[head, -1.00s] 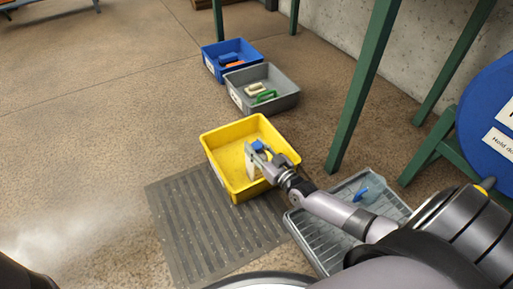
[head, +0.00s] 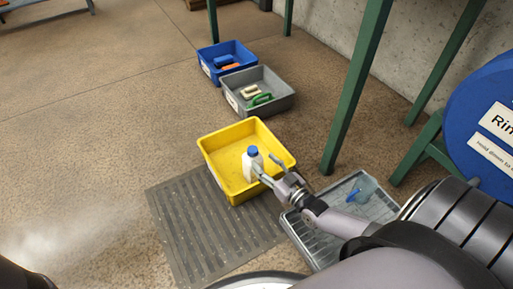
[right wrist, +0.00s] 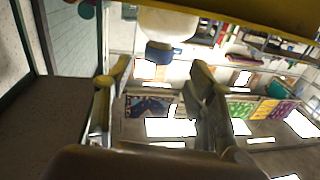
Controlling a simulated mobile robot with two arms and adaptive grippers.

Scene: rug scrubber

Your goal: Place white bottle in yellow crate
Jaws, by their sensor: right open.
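The white bottle (head: 253,166) with a blue cap stands about upright inside the yellow crate (head: 226,180). In the right wrist view the bottle (right wrist: 180,22) and its cap show at the top, beyond the fingers, beside the yellow crate wall (right wrist: 255,12). My right gripper (head: 268,168) is open and empty, just right of the bottle over the crate. In the right wrist view the fingers of the gripper (right wrist: 150,80) are spread with nothing between them. Whether a finger still touches the bottle is hard to tell. My left gripper is not in view.
A grey ribbed mat (head: 190,235) lies under and in front of the crate. Behind stand a grey bin (head: 278,101) and a blue bin (head: 234,50), both holding items. A grey tray (head: 325,250), green posts (head: 358,85) and a blue drum (head: 490,115) are at right. Floor at left is clear.

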